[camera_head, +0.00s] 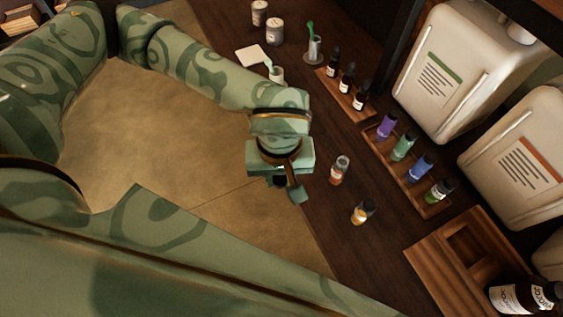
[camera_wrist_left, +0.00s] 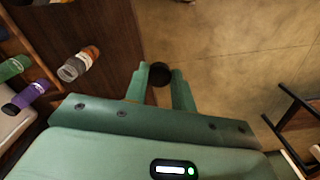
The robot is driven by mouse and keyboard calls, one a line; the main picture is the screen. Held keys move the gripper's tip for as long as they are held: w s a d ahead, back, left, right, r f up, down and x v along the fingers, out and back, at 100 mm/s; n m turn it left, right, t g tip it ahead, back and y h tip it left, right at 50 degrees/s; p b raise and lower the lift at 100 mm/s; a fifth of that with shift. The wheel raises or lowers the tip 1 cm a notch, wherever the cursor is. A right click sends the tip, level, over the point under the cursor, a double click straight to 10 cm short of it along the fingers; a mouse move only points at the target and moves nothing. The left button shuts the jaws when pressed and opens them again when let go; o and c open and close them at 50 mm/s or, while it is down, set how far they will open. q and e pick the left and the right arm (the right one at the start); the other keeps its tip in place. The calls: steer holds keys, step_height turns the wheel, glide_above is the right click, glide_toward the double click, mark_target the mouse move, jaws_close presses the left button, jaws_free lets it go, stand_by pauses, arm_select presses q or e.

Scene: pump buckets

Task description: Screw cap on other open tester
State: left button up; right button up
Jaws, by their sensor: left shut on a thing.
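Two small testers with orange contents stand on the dark wooden counter. One tester (camera_head: 340,170) has a clear upper part and no dark cap that I can see. My left gripper (camera_head: 289,190) is to the left of both, over the counter's edge. In the left wrist view its fingers (camera_wrist_left: 160,80) are shut on a small dark round cap (camera_wrist_left: 160,72). One tester (camera_wrist_left: 80,64) shows at the left of that view, apart from the fingers. My right gripper is out of view.
A wooden rack (camera_head: 407,182) holds several coloured testers, and another rack (camera_head: 342,91) holds dark bottles. Large white canisters (camera_head: 446,70) stand behind. A wooden tray (camera_head: 425,252) and a dark bottle (camera_head: 520,297) are at lower right. Jars and a cup are at the far end.

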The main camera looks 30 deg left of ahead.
arm_select(q)
steer(key=w+a+r+m, duration=0.4)
steer(key=a+r, duration=0.3)
steer(key=r, duration=0.2)
steer(key=shift+w+a+r+m, duration=0.15)
steer(key=shift+a+r+m, duration=0.2)
steer(key=shift+m, duration=0.55)
